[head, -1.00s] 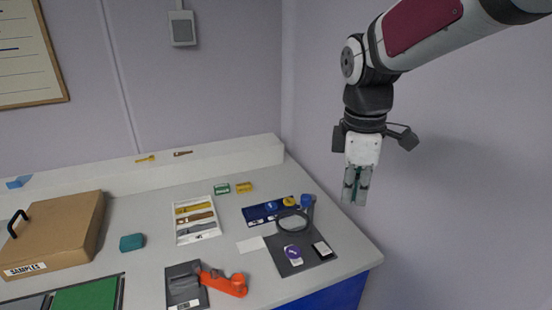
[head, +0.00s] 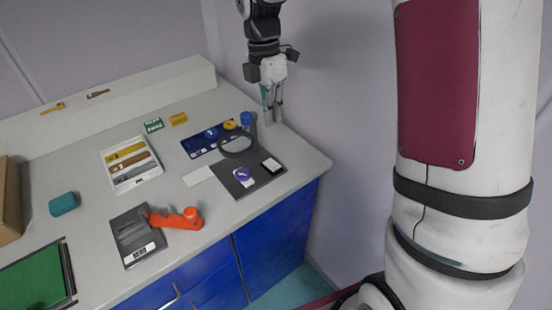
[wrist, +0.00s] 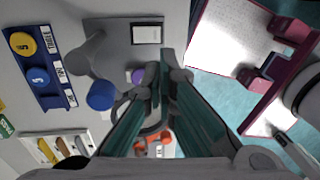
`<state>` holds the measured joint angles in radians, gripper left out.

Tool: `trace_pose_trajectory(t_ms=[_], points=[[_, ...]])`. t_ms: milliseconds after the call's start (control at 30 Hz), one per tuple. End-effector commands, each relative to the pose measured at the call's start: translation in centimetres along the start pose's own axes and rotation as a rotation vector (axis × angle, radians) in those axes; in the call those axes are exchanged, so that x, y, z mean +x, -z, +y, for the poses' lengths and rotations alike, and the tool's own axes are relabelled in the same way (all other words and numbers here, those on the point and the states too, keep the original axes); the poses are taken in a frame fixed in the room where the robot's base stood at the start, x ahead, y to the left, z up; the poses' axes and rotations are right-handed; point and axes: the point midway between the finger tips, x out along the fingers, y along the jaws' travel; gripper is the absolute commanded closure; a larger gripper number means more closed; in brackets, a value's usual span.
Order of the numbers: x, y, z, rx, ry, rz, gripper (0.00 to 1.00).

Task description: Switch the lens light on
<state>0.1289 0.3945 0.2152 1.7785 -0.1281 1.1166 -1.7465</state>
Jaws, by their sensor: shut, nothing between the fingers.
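The ring lens (head: 238,145) stands over a dark mat (head: 237,187) at the right end of the bench. A post with a blue cap (head: 246,119) rises beside it; the cap also shows in the wrist view (wrist: 101,95). I cannot tell which part is the light switch. My gripper (head: 272,117) is shut and empty, pointing down just right of the blue cap, near the wall. In the wrist view my fingers (wrist: 164,75) partly hide the lens ring (wrist: 120,104), and the blue cap is left of them, apart.
A blue rack (head: 200,152) with a blue and a yellow disc is behind left. An orange-handled tool (head: 180,218), a white tray (head: 148,181) and a teal block (head: 63,204) lie further left.

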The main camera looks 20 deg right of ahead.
Motion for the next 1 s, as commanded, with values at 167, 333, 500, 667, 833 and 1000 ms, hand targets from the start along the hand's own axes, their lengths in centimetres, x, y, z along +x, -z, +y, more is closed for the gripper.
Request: trace_pose_trajectory(t_ms=[167, 333, 500, 667, 833, 1000], points=[[1.1, 0.0, 0.0, 0.000, 0.002, 0.001, 1.00], [3.9, 0.1, -0.1, 0.000, 0.004, 0.001, 1.00], [7.3, 0.1, -0.1, 0.001, 0.005, 0.002, 1.00], [10.3, 0.1, -0.1, 0.001, 0.004, 0.001, 1.00], [12.6, 0.0, -0.1, 0.001, 0.003, 0.000, 1.00], [13.8, 0.0, 0.0, 0.001, 0.000, 0.000, 1.00]])
